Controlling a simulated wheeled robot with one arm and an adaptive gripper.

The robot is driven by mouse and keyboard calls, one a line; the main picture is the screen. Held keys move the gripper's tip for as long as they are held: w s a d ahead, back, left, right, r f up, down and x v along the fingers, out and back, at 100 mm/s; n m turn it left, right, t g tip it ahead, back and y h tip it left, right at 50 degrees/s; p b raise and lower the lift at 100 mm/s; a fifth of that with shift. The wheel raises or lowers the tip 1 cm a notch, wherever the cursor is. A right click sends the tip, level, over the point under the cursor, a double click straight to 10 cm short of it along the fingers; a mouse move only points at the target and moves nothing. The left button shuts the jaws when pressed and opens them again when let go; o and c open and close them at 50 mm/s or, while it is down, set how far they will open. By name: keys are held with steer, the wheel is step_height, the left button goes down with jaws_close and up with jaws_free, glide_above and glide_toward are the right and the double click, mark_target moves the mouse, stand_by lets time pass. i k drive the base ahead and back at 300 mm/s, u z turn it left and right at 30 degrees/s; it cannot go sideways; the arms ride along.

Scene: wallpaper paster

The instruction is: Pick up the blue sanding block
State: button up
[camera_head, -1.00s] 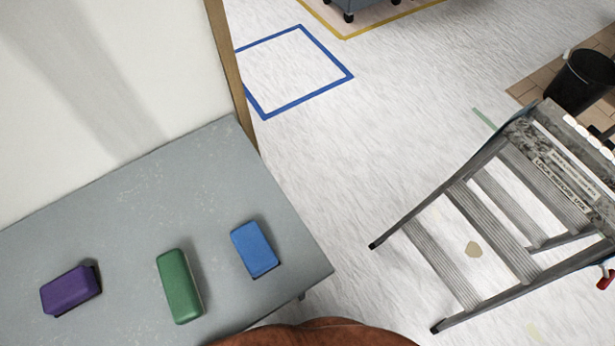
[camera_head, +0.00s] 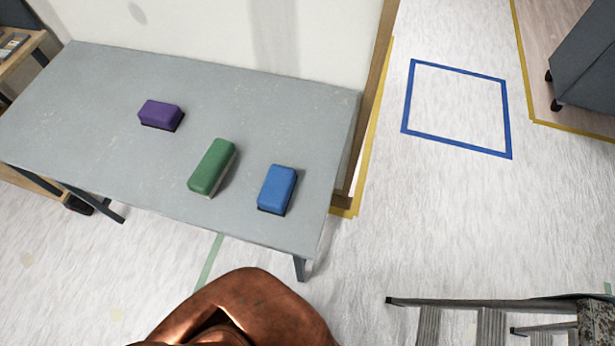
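The blue sanding block (camera_head: 277,188) lies on the grey table (camera_head: 90,95), near its right end and front edge. The green block (camera_head: 212,166) lies to its left, with a gap between them. The purple block (camera_head: 161,114) lies farther left and back. No gripper shows in the view. A copper-coloured rounded part of my own body is at the bottom middle, in front of the table. Nothing covers the blue block.
A ladder (camera_head: 480,303) lies across the bottom right. A wall with a wooden edge (camera_head: 372,100) stands behind the table. A blue taped square (camera_head: 458,140) marks clear floor at the right. A dark grey cart (camera_head: 590,65) is at the far right.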

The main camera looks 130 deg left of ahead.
mark_target(274, 197)
steer(key=u, duration=4.3)
steer(key=i, duration=0.5)
steer(key=z, duration=0.55)
steer(key=k, duration=0.9)
steer(key=u, duration=1.35)
steer(key=i, duration=0.5)
